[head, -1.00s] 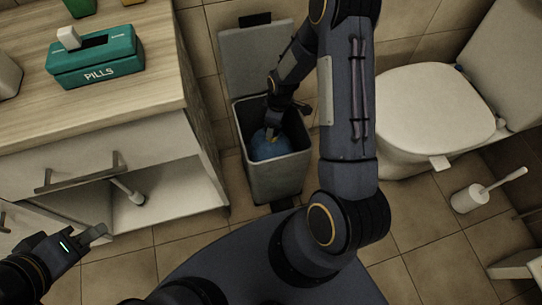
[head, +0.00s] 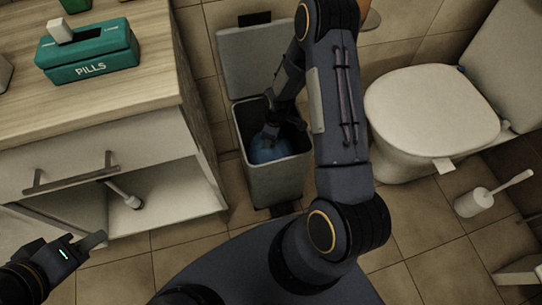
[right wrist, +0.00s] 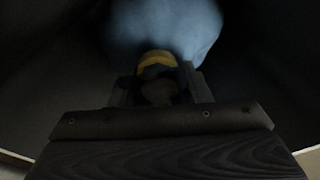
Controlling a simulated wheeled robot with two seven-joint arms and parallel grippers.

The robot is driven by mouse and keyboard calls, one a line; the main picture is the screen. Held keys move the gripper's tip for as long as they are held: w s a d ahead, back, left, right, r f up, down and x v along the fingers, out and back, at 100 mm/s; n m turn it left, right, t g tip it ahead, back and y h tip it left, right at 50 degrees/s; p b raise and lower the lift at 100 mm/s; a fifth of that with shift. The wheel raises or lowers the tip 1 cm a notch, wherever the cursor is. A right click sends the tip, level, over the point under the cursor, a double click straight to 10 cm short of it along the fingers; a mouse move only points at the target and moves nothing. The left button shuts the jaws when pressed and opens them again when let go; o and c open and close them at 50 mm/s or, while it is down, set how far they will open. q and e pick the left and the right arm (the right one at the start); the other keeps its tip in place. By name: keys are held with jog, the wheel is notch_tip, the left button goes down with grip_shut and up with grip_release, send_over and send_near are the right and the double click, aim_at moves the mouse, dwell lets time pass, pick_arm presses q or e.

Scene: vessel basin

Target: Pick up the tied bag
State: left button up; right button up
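The tied bag (head: 268,150) is blue and sits inside the grey bin. Its rounded top shows in the right wrist view (right wrist: 165,25), with a yellow tie (right wrist: 155,59) at its neck. My right gripper (right wrist: 160,90) is down in the bin at the bag's neck. Its two fingers stand apart, one on each side of the tied neck, with gaps showing. The dark interior hides whether they touch it. My left gripper (head: 95,241) is low at the left, in front of the cabinet, away from the bag. Its finger gap is not clear.
The bin (head: 274,180) stands open, its lid (head: 258,60) raised behind. A wooden-topped cabinet (head: 110,155) with a teal pill box (head: 88,55) is at left. A toilet (head: 430,105) and toilet brush (head: 473,201) are at right. Tiled floor is free between bin and toilet.

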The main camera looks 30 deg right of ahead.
grip_shut()
jog(key=shift+r, duration=0.15)
